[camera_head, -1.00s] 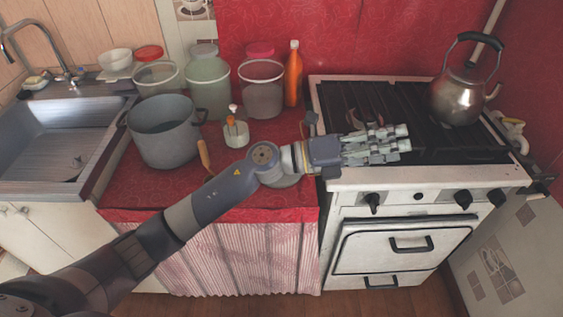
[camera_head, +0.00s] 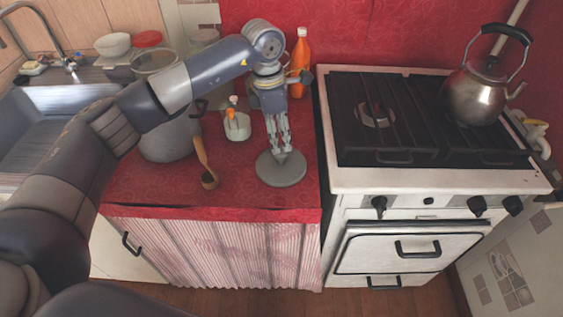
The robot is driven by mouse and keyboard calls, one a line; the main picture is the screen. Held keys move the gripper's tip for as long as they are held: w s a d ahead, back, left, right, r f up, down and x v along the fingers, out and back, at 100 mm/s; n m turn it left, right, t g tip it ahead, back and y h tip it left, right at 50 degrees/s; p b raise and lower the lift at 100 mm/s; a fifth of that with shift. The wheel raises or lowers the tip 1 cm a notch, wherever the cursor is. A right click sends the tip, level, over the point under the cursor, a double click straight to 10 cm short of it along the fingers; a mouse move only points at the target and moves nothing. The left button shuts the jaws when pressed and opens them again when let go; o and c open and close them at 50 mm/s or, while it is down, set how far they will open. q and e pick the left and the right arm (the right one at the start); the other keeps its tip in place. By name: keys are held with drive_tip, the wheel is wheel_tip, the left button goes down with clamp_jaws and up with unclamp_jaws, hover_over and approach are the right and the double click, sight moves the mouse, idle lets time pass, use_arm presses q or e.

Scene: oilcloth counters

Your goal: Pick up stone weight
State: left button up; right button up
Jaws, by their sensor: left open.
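A flat, round grey disc, which looks like the stone weight (camera_head: 284,177), lies on the red counter cloth near the counter's front right. My left gripper (camera_head: 280,154) points straight down over it. I cannot tell whether the fingertips touch the disc. My right gripper is not in view.
A large grey pot (camera_head: 168,140) is partly hidden behind my arm. An orange bottle (camera_head: 301,58) stands behind. The stove (camera_head: 425,180) with a kettle (camera_head: 473,97) is right.

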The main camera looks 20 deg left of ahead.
sight(281, 154)
use_arm(q)
drive_tip(key=f, duration=0.2)
drive_tip(key=f+p, duration=0.1)
drive_tip(key=f, duration=0.5)
drive_tip(key=shift+w+d, duration=0.25)
drive_tip(key=shift+r, duration=0.1)
clamp_jaws()
